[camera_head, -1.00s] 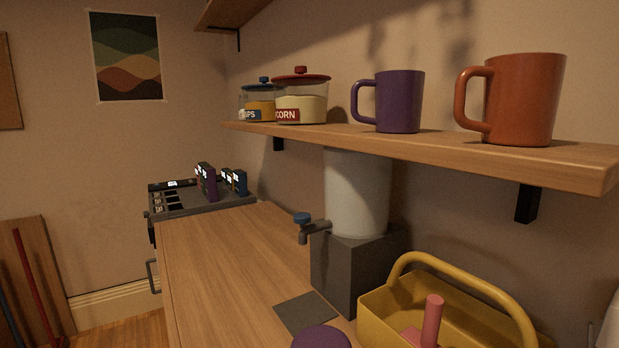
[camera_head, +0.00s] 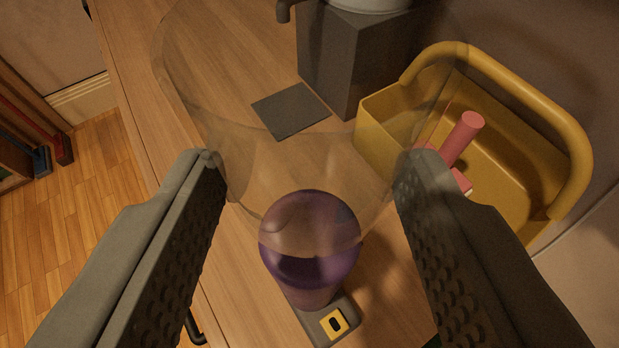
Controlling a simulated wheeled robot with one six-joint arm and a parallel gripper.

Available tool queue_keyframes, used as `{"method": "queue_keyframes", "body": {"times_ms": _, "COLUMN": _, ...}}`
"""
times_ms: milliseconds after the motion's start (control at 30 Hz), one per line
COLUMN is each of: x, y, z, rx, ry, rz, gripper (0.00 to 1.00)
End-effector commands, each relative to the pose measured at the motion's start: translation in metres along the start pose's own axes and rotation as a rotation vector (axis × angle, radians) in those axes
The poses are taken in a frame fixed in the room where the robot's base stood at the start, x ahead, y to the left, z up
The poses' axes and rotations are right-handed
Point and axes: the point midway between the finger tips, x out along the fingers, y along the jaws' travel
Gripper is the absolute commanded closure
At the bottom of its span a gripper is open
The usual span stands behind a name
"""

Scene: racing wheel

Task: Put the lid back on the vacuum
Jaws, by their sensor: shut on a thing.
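A clear see-through lid (camera_head: 240,150) is between the fingers of my gripper (camera_head: 314,160), which is shut on its sides. The vacuum (camera_head: 312,262) stands on the wooden counter, lower middle. It has a rounded purple top and a grey base with a yellow switch. In the picture the lid's lower edge overlaps the vacuum's purple top. I cannot tell whether they touch.
A yellow caddy (camera_head: 385,130) with a pink-handled tool (camera_head: 462,138) is on the right, behind the right finger. A grey dispenser stand (camera_head: 345,60) and a dark mat (camera_head: 290,108) are farther back. Bare counter (camera_head: 225,70) lies to the left.

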Motion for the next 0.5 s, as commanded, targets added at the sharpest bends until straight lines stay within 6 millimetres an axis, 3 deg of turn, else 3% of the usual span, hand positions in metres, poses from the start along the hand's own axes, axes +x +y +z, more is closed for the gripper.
{"method": "queue_keyframes", "body": {"times_ms": 500, "x": 0.015, "y": 0.0, "z": 0.036, "rx": 0.001, "ry": -0.001, "rz": 0.0, "gripper": 0.77}}
